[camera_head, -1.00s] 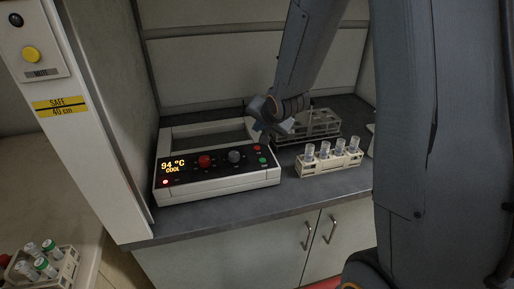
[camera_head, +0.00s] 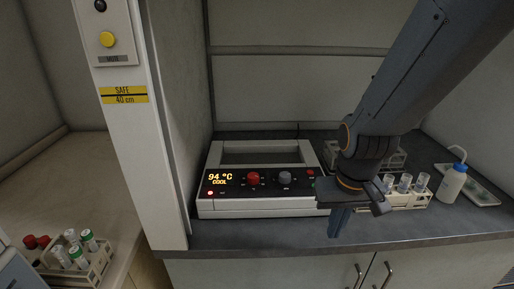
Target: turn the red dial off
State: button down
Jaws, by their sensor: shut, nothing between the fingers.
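The red dial (camera_head: 253,178) sits on the dark front panel of a white heating unit (camera_head: 262,207), right of a display reading 94 °C COOL. A grey dial (camera_head: 284,178) is to its right. My gripper (camera_head: 338,222) is right of the unit, pointing down in front of its right end, apart from the red dial. Its fingers look shut with nothing in them. It hides the panel's right edge and part of a tube rack.
A rack of vials (camera_head: 408,194) and a wash bottle (camera_head: 453,183) stand to the right. A hood post (camera_head: 150,130) is at the left. The counter's front strip is clear.

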aim_at(253, 178)
jog(key=z, duration=1.05)
jog(key=k, duration=1.15)
jog(key=u, duration=1.1)
jog(key=i, duration=0.5)
jog(key=z, duration=0.05)
